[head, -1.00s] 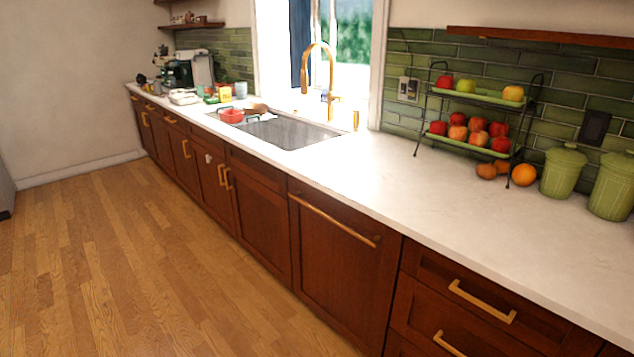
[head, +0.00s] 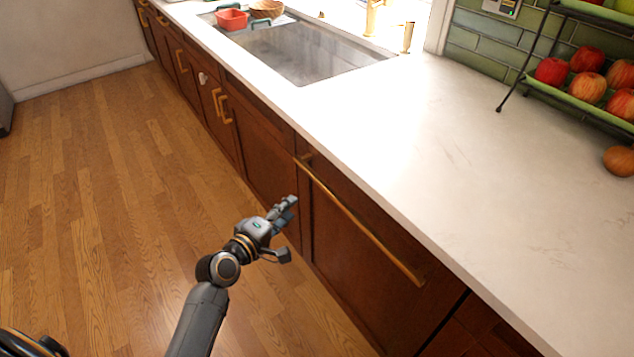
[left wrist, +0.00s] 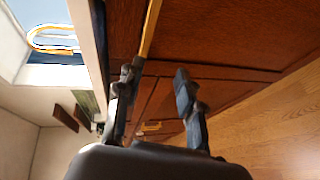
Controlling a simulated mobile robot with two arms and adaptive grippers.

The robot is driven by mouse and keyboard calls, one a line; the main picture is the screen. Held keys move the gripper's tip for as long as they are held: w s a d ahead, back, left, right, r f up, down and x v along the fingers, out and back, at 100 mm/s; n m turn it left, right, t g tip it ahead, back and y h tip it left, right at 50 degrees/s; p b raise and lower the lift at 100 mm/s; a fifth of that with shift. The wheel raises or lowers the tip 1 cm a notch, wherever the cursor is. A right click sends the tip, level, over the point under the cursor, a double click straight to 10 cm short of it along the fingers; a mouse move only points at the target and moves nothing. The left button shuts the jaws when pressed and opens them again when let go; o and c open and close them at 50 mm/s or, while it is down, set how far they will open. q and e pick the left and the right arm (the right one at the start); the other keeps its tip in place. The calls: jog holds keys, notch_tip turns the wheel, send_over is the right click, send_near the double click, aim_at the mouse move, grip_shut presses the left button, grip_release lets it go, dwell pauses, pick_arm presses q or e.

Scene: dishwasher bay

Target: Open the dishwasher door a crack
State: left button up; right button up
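The dishwasher door (head: 345,245) is a dark wood panel under the counter and looks shut, flush with the cabinets. Its long brass bar handle (head: 355,218) runs along the top of the panel. My left gripper (head: 289,228) is in front of the cabinets, left of the handle, with its fingers spread and nothing between them. My right gripper is in neither current view.
The white counter (head: 420,130) overhangs the cabinet fronts. A sink (head: 300,55) with a red container (head: 232,19) lies farther along it. A rack of apples (head: 590,95) stands at the right. The wood floor (head: 110,210) is clear.

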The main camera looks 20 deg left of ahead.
aim_at(317, 177)
pick_arm(q)
jog(key=shift+t, duration=0.3)
jog(key=x, duration=0.4)
jog(key=r+x, duration=0.1)
jog(key=x, duration=0.4)
jog(key=r+b+x, duration=0.1)
jog(key=x, duration=0.3)
jog(key=shift+w+d, duration=0.15)
jog(key=shift+w, duration=0.2)
grip_shut()
